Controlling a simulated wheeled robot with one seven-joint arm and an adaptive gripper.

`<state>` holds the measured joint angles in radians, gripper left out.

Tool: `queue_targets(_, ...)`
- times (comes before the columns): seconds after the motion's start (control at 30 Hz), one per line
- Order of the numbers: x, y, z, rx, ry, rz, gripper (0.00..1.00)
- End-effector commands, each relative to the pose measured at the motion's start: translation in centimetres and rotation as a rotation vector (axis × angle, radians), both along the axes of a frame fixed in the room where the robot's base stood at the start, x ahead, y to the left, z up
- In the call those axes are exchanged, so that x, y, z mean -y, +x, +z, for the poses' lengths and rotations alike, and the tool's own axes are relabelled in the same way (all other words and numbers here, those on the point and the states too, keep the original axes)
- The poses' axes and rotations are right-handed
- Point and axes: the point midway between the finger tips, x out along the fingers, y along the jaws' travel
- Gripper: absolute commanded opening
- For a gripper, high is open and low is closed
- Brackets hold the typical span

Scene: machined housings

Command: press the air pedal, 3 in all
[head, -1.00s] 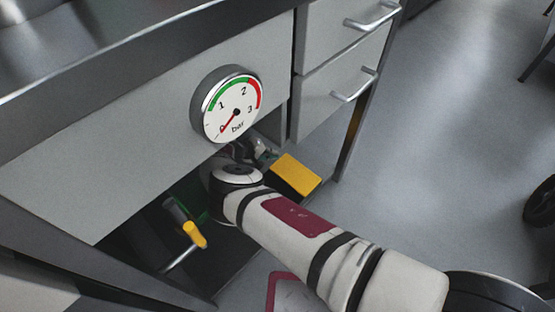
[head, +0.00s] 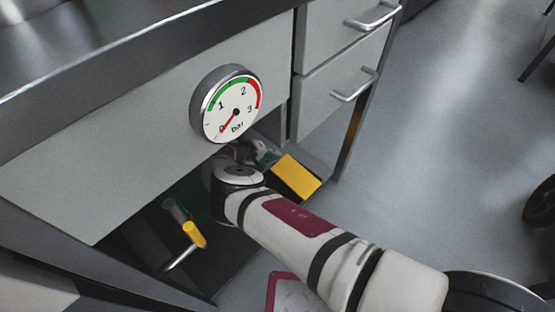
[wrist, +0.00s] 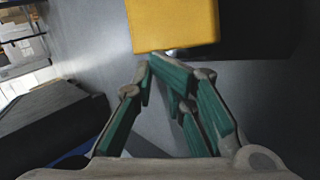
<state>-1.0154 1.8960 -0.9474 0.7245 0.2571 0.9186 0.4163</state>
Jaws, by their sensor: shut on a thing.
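The air pedal is a yellow pad (head: 297,177) on a dark body, low under the bench in the head view. The pad also fills the top middle of the wrist view (wrist: 172,24). My gripper (wrist: 165,58) has green-padded fingers drawn together, with the tips at the pad's near edge. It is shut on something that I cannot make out. Whether the tips touch the pad is unclear. In the head view my arm and the bench largely hide the gripper. The pressure gauge (head: 243,100) on the bench front has its red needle near 0 bar.
A yellow-handled lever (head: 195,234) on a metal rod stands left of my arm under the bench. Drawers with bar handles (head: 355,88) are at the right of the gauge. The floor (head: 440,150) at right is open.

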Motion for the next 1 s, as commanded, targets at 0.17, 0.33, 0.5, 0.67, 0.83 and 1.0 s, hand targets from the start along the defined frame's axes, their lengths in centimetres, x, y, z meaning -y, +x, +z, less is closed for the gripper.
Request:
queue_targets(0.17,0.7,-0.4,-0.6,-0.010,-0.006,-0.013,0.00)
queue_targets(0.33,0.6,-0.3,-0.3,-0.009,-0.007,-0.013,0.00)
queue_targets(0.5,0.2,0.0,0.5,-0.007,-0.006,-0.010,0.00)
queue_targets(0.67,-0.4,0.4,1.5,-0.004,-0.003,-0.006,0.00)
queue_targets(0.83,-0.7,0.6,2.1,-0.003,-0.004,-0.004,0.00)
queue_targets(1.0,-0.8,0.7,2.2,-0.003,-0.004,-0.002,0.00)
